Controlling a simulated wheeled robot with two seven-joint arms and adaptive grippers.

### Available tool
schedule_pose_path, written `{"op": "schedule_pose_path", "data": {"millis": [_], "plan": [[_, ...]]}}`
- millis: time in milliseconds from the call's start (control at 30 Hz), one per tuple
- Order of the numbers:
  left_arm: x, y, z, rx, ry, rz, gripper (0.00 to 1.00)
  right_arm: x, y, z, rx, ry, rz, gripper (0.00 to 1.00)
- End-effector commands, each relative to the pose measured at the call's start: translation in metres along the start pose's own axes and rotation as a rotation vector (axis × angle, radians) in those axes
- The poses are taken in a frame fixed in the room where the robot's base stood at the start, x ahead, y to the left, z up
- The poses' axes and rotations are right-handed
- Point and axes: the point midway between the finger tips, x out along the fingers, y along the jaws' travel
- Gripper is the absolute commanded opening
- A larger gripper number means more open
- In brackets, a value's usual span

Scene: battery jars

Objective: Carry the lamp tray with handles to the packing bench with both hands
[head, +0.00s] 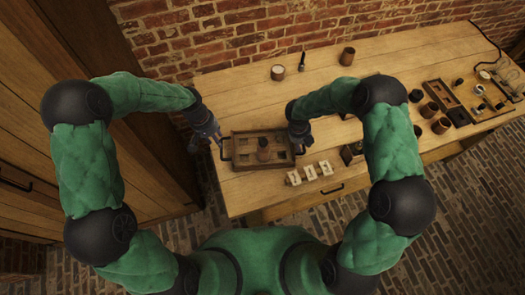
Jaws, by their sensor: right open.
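The lamp tray (233,160) is a brown wooden tray with a dark handle at each short end. It lies on the wooden table near its front left edge. A brown cylindrical piece (263,150) stands in its middle. My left gripper (207,143) is beside the tray's left handle, and its fingers are too small and dark to tell open from shut. My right gripper (300,146) is open at the tray's right handle, and the hand partly hides that handle. I cannot tell whether either gripper touches a handle.
Several pale blocks (310,173) lie right of the tray, near the front edge. A white-topped cup (278,72) and a brown jar (347,56) stand at the back. Jars and dark trays (442,95) crowd the right. The table's back left is clear.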

Motion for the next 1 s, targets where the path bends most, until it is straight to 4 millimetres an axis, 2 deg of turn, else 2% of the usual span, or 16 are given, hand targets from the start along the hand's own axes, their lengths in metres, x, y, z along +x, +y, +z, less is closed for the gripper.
{"op": "schedule_pose_path", "data": {"millis": [33, 200, 433, 567, 800, 1000], "plan": [[-0.009, 0.0, -0.001, 0.0, 0.004, 0.001, 0.41, 0.0, 0.0, 0.0, 0.0, 0.0, 0.0, 0.41], [-0.027, 0.0, 0.0, 0.001, 0.001, 0.0, 0.41, 0.0, 0.0, 0.0, 0.0, 0.0, 0.0, 0.41], [-0.034, 0.0, 0.0, 0.001, -0.001, 0.0, 0.41, -0.009, 0.0, 0.001, 0.0, -0.002, 0.0, 0.41], [-0.034, 0.0, 0.0, 0.0, -0.001, 0.0, 0.41, -0.029, 0.0, 0.001, 0.0, -0.004, 0.0, 0.41], [-0.034, 0.0, 0.0, 0.0, -0.001, 0.0, 0.41, -0.077, 0.0, 0.001, 0.0, -0.005, 0.0, 0.41], [-0.034, 0.0, 0.0, 0.0, -0.001, 0.0, 0.41, -0.106, 0.0, 0.001, 0.001, -0.003, 0.0, 0.41]]}}
